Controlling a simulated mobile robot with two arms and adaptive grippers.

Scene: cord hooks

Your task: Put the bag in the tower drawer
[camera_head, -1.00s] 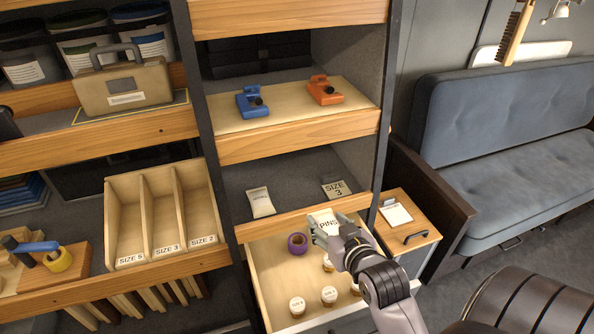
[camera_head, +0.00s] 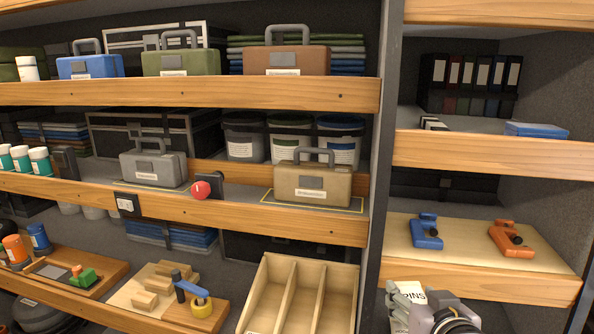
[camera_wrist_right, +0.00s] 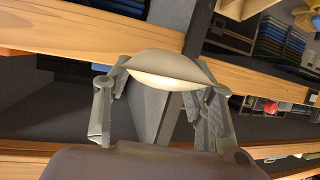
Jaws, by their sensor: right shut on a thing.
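The small pale bag (camera_head: 413,294), marked "PINS", is at the bottom of the head view, in front of the right-hand shelf column. My right gripper (camera_head: 406,307) is shut on it. In the right wrist view, the bag (camera_wrist_right: 168,66) spans between the two fingertips of my right gripper (camera_wrist_right: 165,82), seen nearly edge-on. The tower drawer is outside the head view now. My left gripper is not in view.
A blue tool (camera_head: 426,232) and an orange tool (camera_head: 511,238) stand on the light shelf board behind the bag. A dark upright post (camera_head: 385,150) divides the shelves. A wooden divided tray (camera_head: 299,292) stands to the left.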

